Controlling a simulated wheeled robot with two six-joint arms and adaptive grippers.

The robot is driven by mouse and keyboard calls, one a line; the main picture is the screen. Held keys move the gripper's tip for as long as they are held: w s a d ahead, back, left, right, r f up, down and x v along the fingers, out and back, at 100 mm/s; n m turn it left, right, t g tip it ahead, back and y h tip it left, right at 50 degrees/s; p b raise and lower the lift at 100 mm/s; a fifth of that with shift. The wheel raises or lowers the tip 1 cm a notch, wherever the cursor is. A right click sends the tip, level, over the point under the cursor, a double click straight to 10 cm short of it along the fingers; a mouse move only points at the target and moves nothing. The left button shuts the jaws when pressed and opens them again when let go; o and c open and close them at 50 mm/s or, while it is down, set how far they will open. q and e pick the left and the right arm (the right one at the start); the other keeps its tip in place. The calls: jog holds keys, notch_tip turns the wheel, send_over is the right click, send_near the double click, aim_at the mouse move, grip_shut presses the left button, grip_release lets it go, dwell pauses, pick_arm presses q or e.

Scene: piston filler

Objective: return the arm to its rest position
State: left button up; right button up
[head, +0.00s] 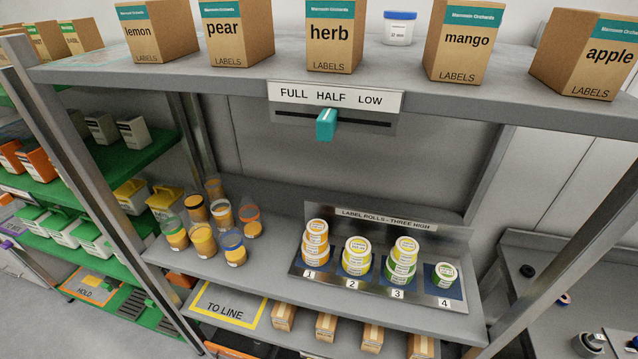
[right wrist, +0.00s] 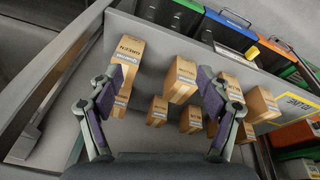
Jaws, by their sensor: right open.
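My right gripper (right wrist: 160,80) shows in the right wrist view with its two dark fingers spread wide apart. It is open and holds nothing that I can see. Below it are several small cardboard boxes, among them a tall box (right wrist: 181,77) seen between the fingers and one marked GREEN (right wrist: 129,55) behind the left finger. None looks gripped. Neither gripper shows in the head view, and my left gripper is in no view.
The head view shows a rack with an upper shelf (head: 236,82) of label boxes, a teal slider (head: 326,124) near HALF, jars (head: 203,241) and a label-roll tray (head: 325,277). Coloured bins (right wrist: 228,30) stand beyond the boxes in the wrist view.

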jog(key=s+d+f+b, duration=0.15)
jog(key=s+f, duration=0.25)
jog(key=f, duration=0.7)
jog(key=s+f+b, duration=0.3)
jog(key=s+f, duration=0.1)
jog(key=f, duration=0.7)
jog(key=s+f+g+b, duration=0.1)
jog(key=s+f+b, duration=0.2)
jog(key=s+f, duration=0.8)
jog(key=s, duration=0.2)
jog(key=shift+s+d+f+g, duration=0.25)
jog(key=shift+s+f+g, duration=0.05)
jog(key=shift+s+f, duration=0.05)
